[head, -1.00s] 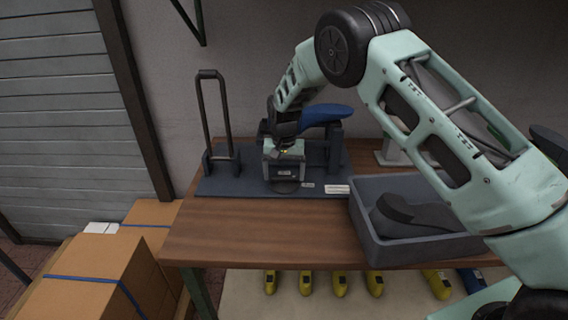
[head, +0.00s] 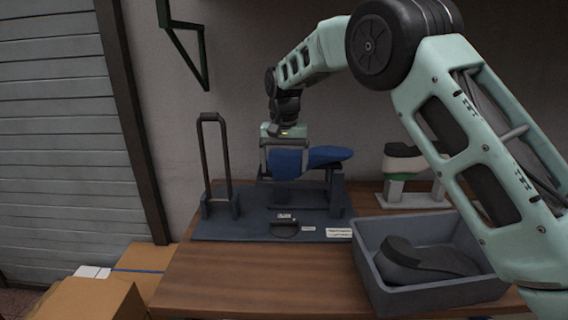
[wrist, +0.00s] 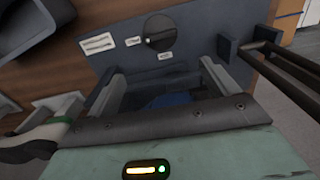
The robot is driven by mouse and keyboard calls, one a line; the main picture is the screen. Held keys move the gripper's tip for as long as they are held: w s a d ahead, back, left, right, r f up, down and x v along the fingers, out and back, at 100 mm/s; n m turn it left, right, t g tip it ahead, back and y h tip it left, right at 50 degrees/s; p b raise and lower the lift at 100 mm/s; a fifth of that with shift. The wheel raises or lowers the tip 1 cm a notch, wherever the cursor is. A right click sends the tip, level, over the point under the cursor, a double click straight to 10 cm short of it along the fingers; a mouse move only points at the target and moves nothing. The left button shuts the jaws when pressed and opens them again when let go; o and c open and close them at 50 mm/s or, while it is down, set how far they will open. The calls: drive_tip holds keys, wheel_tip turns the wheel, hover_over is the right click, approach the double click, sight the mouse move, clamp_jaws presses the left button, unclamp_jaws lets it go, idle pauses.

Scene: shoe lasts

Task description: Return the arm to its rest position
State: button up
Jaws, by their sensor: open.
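A blue shoe last (head: 322,156) rests on a dark stand on that plate, toe to the right, and overlaps the gripper in the picture. In the wrist view the two fingers (wrist: 162,75) stand apart, with a bit of blue (wrist: 172,100) low between them. I cannot tell whether the fingers touch the last.
A tall dark hoop (head: 226,160) stands left of the gripper. A grey crate (head: 365,262) with a dark sole-shaped piece (head: 420,262) is at right front. Cardboard boxes (head: 95,302) are left. The table's (head: 250,280) front left is bare.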

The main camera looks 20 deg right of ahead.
drive_tip(key=shift+s+a+r, duration=0.1)
drive_tip(key=shift+r, duration=0.05)
drive_tip(key=s+a+r+n+y, duration=0.1)
drive_tip(key=s+a+n, duration=0.3)
drive_tip(key=s, duration=0.8)
drive_tip(key=s+a+r+n+y, duration=0.1)
drive_tip(key=s+a+n, duration=0.1)
drive_tip(key=s+a, duration=0.65)
drive_tip(key=s+d+f+n, duration=0.2)
drive_tip(key=s+d, duration=0.1)
drive_tip(key=s, duration=0.8)
drive_tip(key=s+d+f+n+h, duration=0.1)
drive_tip(key=s+d+f+n, duration=0.1)
drive_tip(key=s, duration=0.9)
drive_tip(key=shift+s+d+n, duration=0.15)
drive_tip(key=shift+d+n, duration=0.5)
drive_tip(key=shift+n, duration=0.05)
